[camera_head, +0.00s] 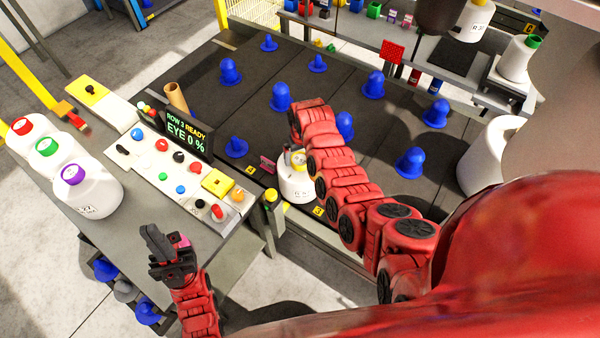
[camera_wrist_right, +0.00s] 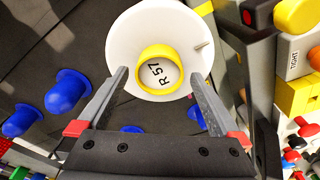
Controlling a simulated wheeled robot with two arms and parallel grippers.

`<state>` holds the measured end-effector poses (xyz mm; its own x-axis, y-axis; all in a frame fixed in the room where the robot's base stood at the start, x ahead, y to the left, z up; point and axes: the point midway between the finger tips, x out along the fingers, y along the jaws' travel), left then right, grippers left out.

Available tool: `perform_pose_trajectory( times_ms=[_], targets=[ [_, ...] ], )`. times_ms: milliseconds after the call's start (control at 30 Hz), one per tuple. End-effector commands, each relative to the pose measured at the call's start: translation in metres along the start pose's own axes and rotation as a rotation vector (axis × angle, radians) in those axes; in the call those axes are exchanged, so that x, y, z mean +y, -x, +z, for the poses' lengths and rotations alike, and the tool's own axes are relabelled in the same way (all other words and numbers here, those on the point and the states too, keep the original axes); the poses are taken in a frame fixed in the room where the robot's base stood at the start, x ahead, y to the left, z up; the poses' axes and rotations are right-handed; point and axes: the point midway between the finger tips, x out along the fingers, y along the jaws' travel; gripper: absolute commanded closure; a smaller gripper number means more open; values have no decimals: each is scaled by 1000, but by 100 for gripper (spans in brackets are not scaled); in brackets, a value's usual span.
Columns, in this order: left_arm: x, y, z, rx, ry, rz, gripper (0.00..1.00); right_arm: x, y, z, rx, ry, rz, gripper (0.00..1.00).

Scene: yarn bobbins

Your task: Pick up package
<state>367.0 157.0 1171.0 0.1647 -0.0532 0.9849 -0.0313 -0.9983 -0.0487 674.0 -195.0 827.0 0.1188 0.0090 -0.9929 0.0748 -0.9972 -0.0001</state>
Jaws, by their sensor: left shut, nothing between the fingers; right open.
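A white yarn package (camera_head: 296,188) with a yellow core stands at the near edge of the dark peg bed in the head view. The right wrist view shows the white package (camera_wrist_right: 125,45) from above, with R 57 inside its yellow core ring (camera_wrist_right: 172,53). My right gripper (camera_wrist_right: 158,76) is open, its fingers on either side of the ring with gaps. I cannot tell how deep the fingers reach. In the head view my right arm partly hides the package. My left gripper (camera_head: 154,240) is shut and empty beside the console bench.
Several blue pegs (camera_head: 281,97) stand on the dark bed (camera_head: 205,105). The console (camera_head: 165,160) with buttons and a display reading EYE 0 % is left of the package. White bobbins (camera_head: 88,190) stand on the left bench. A yellow-topped post (camera_head: 271,198) is close beside the package.

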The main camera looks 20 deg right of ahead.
Motion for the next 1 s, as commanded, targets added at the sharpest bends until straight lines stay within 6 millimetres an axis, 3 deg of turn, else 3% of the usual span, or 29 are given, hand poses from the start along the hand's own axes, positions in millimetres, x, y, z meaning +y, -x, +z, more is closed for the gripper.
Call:
perform_pose_trajectory(
  times_ms=[467, 1000],
  targets=[
    [0, -4, -1, 0, 0, 0, 100, 1, -12, 1, 1, -2, 0, 0],
    [0, -4, 0, 0, 0, 0, 100, 1, -11, 0, 2, -1, 0, 95]
  ],
)
